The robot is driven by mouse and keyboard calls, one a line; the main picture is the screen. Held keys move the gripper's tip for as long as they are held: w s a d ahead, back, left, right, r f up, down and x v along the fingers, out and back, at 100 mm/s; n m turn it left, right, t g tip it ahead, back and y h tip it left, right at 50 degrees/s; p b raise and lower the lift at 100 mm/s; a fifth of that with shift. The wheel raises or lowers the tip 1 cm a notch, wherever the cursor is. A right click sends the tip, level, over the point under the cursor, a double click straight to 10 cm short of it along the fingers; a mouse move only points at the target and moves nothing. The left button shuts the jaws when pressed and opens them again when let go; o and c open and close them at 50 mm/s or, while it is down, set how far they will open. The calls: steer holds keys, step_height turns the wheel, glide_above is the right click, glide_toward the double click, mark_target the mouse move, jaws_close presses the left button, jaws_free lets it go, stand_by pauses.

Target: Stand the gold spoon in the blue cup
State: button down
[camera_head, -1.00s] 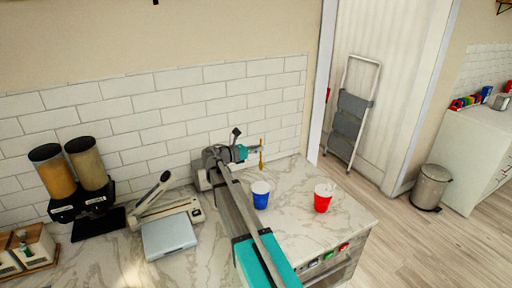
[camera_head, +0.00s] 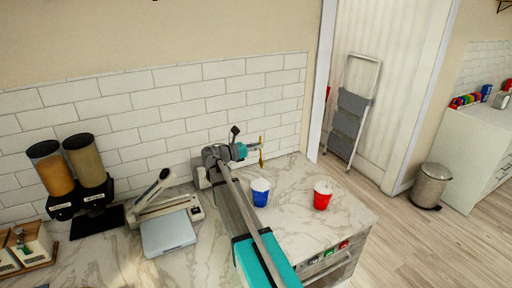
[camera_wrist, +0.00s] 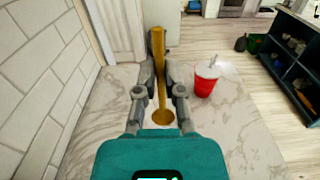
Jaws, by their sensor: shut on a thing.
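My gripper (camera_head: 257,147) is shut on the gold spoon (camera_head: 261,152) and holds it upright above the marble counter. In the wrist view the spoon (camera_wrist: 158,70) runs between the two fingers (camera_wrist: 160,80), with its round bowl at the lower end. The blue cup (camera_head: 260,193) stands upright on the counter, in front of and below the spoon in the head view. The spoon is apart from the cup. I cannot make out the blue cup in the wrist view.
A red cup (camera_head: 322,196) with something pale in it stands to the right on the counter, also in the wrist view (camera_wrist: 205,80). A flat scale (camera_head: 168,233) and grain dispensers (camera_head: 72,172) are at left. The tiled wall (camera_head: 200,105) is close behind my gripper.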

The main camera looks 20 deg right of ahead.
step_height(320, 180, down, 15)
steer(key=b, duration=1.4)
stand_by(0.7)
steer(key=shift+r, duration=0.1)
steer(key=c, duration=0.7)
jaws_free()
steer(key=shift+a, duration=0.15)
steer(key=a, duration=1.1)
steer(key=shift+s+a, duration=0.15)
steer(key=shift+a, duration=0.25)
steer(key=shift+r, duration=0.1)
stand_by(0.6)
